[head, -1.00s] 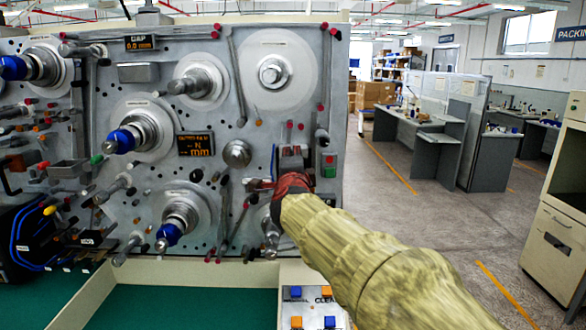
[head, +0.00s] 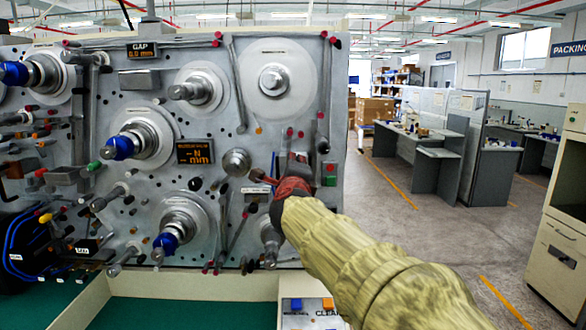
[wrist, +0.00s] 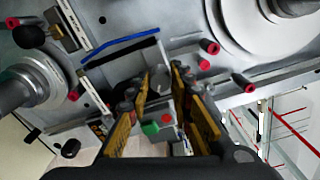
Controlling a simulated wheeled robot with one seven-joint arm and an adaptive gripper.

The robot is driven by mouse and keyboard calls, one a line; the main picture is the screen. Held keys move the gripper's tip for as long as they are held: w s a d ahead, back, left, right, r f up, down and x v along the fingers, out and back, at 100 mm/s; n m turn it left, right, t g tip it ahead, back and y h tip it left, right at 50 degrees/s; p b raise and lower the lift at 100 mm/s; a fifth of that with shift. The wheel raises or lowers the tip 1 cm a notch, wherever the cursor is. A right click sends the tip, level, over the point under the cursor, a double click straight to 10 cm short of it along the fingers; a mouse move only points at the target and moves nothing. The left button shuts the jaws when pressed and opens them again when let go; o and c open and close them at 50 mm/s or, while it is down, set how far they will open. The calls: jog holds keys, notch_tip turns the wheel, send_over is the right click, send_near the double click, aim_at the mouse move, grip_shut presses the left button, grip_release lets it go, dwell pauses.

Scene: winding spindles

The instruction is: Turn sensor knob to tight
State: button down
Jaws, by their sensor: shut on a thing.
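My gripper (head: 290,182) is at the right part of the grey machine panel (head: 222,130), beside the red and green buttons. In the wrist view its yellow-padded fingers (wrist: 161,80) close in around a small grey part (wrist: 160,82), which I take to be the sensor knob. The fingers hide most of it, so its turn position and any tight marking cannot be read. In the head view my forearm and the gripper body cover it.
A small box with a green button (wrist: 150,128) and a red button (wrist: 166,118) sits close to the fingers. Red-tipped pegs (wrist: 209,47) and large spindle discs (head: 276,80) stick out around. A button box (head: 308,312) stands below.

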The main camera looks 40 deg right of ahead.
jog(key=shift+f, duration=0.1)
jog(key=c, duration=1.6)
grip_release()
jog(key=v, duration=1.2)
jog(key=shift+w+a, duration=0.1)
